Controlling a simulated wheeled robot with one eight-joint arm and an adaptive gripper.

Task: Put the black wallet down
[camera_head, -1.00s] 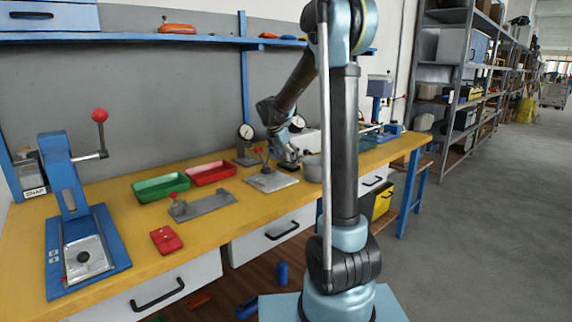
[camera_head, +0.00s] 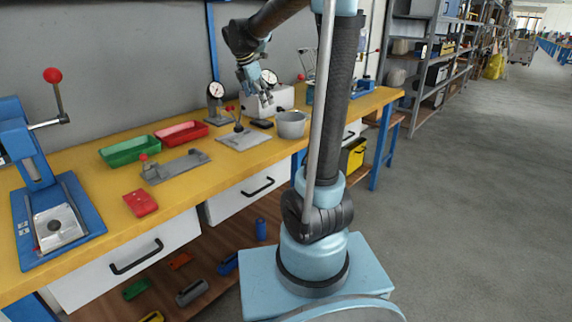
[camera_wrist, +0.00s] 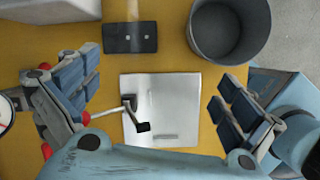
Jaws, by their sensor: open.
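My gripper (camera_head: 256,92) is open and raised above the yellow bench. In the wrist view its fingers (camera_wrist: 160,95) are spread wide with nothing between them; the clamp plate below shows through the gap. I cannot pick out a black wallet with certainty. A flat dark rectangular piece (camera_wrist: 130,37) with two light dots lies on the bench beyond the clamp plate. It also shows in the head view (camera_head: 262,123), below my gripper and apart from it. A grey upright seems to rise from it, so it may be a stand base.
A metal plate with a toggle clamp (camera_head: 243,138), a grey pot (camera_head: 292,125) and a white box (camera_head: 285,100) surround that spot. A dial gauge (camera_head: 215,89) stands to the left. Red (camera_head: 181,133) and green trays (camera_head: 128,150) are further left. The yellow bench (camera_head: 88,160) is bare in places.

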